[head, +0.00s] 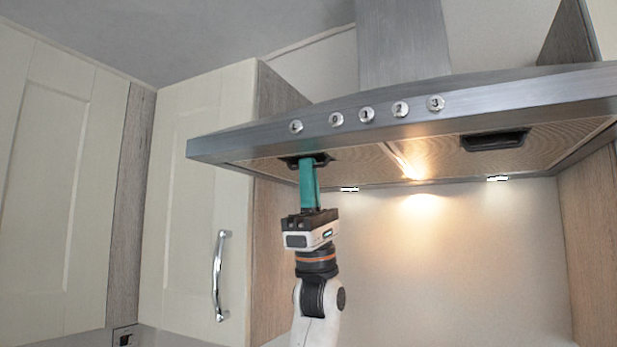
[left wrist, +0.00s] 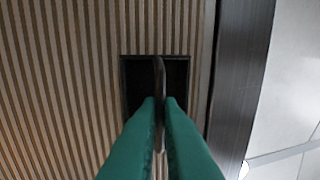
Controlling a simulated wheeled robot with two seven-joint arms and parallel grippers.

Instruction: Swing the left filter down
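The left filter (head: 362,163) is a ribbed metal panel in the underside of the cooker hood. It looks level with the hood's underside. Its dark recessed handle (head: 322,158) is at its front left part. In the left wrist view the handle (left wrist: 159,75) is a thin dark bar across a black recess, with the filter's ribs (left wrist: 60,80) to the left. My left gripper (head: 308,162) reaches up from below with its teal fingers at the recess. The fingertips (left wrist: 160,101) lie on both sides of the bar and look closed on it. My right gripper is not in view.
The hood's front edge (head: 352,118) carries several round buttons. The right filter (head: 560,138) has its own dark handle (head: 494,140). A cream cupboard door (head: 190,200) with a chrome handle (head: 217,275) stands left of my arm. The space below the hood is clear apart from my arm.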

